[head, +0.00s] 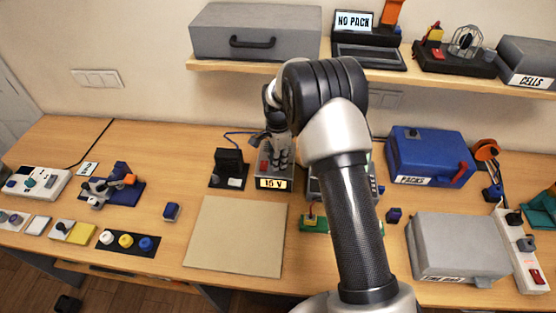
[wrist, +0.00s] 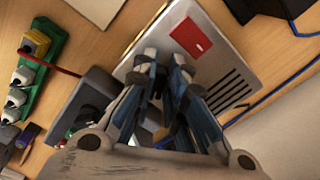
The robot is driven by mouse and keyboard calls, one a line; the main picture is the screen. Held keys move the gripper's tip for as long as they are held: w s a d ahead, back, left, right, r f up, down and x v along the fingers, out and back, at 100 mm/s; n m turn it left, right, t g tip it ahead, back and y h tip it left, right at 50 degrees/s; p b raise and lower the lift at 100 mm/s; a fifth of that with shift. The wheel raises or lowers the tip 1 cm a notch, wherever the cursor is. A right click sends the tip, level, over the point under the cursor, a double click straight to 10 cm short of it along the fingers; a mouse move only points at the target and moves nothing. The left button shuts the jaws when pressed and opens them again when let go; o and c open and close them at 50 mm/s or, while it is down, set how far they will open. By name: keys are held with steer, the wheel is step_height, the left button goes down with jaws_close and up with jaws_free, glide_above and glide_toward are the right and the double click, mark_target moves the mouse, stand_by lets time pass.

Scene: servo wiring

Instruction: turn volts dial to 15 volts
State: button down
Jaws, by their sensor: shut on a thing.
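The grey power supply (head: 268,182) stands on the table behind the tan mat, and its front panel reads "15 V". It also shows in the wrist view (wrist: 215,68), with a red switch (wrist: 191,37) and dark vent slots on its top. My gripper (head: 281,163) points down onto the top of the supply, right of the red switch in the head view. In the wrist view my fingers (wrist: 168,68) are close together over the supply, shut on the volts dial. The fingers hide the dial, so its pointer cannot be read.
A black device (head: 229,167) stands close left of the supply. A grey device (head: 318,187) is close on its right, partly behind my arm. A green board (head: 313,224) lies in front. The shelf (head: 225,64) overhangs the back. The tan mat (head: 236,236) is bare.

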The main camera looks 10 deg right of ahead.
steer(key=c, duration=1.6)
jaws_free()
step_height(320, 180, up, 12)
